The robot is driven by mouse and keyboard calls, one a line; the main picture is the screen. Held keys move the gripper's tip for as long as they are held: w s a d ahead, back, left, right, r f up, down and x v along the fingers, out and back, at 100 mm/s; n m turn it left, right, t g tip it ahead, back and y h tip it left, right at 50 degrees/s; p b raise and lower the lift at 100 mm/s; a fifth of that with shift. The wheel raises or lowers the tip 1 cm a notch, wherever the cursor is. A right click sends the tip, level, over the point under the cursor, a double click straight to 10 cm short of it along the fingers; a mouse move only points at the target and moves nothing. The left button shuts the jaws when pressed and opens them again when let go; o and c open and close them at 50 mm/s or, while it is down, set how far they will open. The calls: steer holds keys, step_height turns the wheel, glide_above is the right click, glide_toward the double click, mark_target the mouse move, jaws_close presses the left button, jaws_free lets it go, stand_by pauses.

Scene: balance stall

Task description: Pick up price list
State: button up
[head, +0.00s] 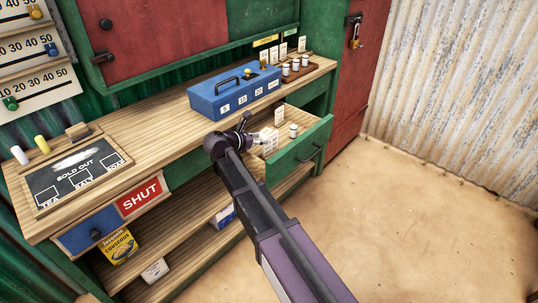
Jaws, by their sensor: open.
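My gripper (246,125) is open at the end of my dark arm, over the front edge of the wooden counter. It is just left of a pulled-out green drawer (298,158). A small white-topped bottle (293,131) is also in the drawer. I cannot tell whether the fingers touch anything.
A blue box with a handle (234,93) stands on the counter behind my gripper. Small white cards (283,50) and bottles stand at the back right. A SOLD OUT board (75,172) lies at the left. Sandy floor (430,210) at right is clear.

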mark_target(277, 136)
steer(key=shift+x, duration=0.75)
steer(key=shift+d, duration=0.1)
steer(key=shift+b+x, duration=1.05)
steer(key=shift+x, duration=1.5)
steer(key=shift+w+r, duration=0.1)
steer(key=shift+c, duration=0.2)
jaws_close()
